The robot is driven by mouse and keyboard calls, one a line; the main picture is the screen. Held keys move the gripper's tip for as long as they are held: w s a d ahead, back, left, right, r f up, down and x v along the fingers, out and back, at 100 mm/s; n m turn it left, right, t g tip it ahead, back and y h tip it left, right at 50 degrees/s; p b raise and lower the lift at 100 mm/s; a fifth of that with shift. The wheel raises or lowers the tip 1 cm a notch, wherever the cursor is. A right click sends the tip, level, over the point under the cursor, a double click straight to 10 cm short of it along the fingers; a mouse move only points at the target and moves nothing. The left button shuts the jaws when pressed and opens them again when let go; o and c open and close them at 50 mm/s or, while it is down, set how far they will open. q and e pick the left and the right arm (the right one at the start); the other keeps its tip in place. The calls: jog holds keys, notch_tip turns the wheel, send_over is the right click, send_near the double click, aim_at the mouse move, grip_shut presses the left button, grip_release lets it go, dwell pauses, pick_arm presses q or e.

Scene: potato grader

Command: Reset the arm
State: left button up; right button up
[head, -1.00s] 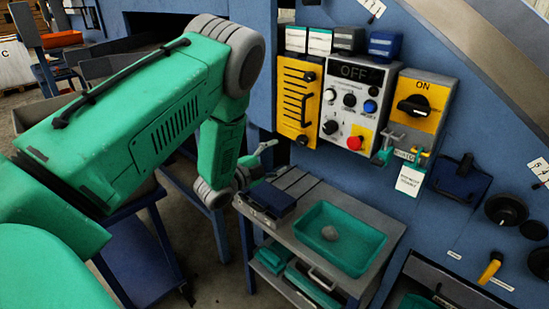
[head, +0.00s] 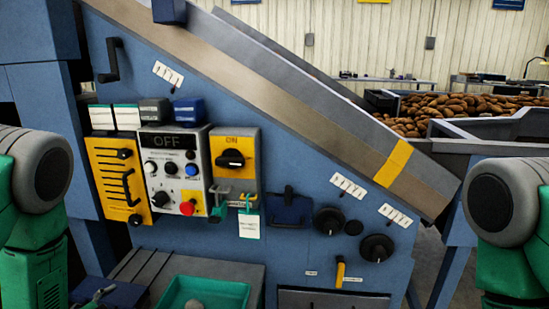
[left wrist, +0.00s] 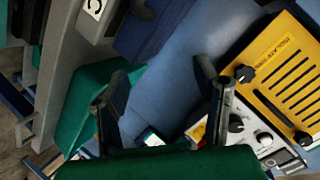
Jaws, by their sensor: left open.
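My left arm stands at the left edge of the head view, with a grey joint and green links. In the left wrist view my left gripper (left wrist: 162,100) has its two dark fingers spread apart, with nothing between them. The yellow panel (left wrist: 285,80) with slots and knobs is beyond the fingers to the right, and it also shows in the head view (head: 115,178). My right arm shows at the right edge of the head view; its gripper is out of the picture.
A control box (head: 172,165) reading OFF and a yellow ON switch (head: 234,160) are on the blue machine wall. Below is a green tray (head: 235,290) on a grey bench (head: 150,262). A sloped chute (head: 300,100) and potatoes (head: 440,108) are at the right.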

pick_arm(q)
jog(key=s+d+f+n+g, duration=0.2)
jog(key=s+d+f+g, duration=0.1)
jog(key=s, duration=0.7)
jog(key=s+d+f+n+g, duration=0.3)
jog(key=s+d+f+g, duration=0.1)
jog(key=s, duration=0.6)
jog(key=s+d+f+n+g, duration=0.3)
jog(key=s+d+g, duration=0.1)
jog(key=s, duration=0.6)
jog(key=shift+s+d+f+g, duration=0.3)
jog(key=shift+s+g, duration=0.05)
jog(key=shift+g, duration=0.35)
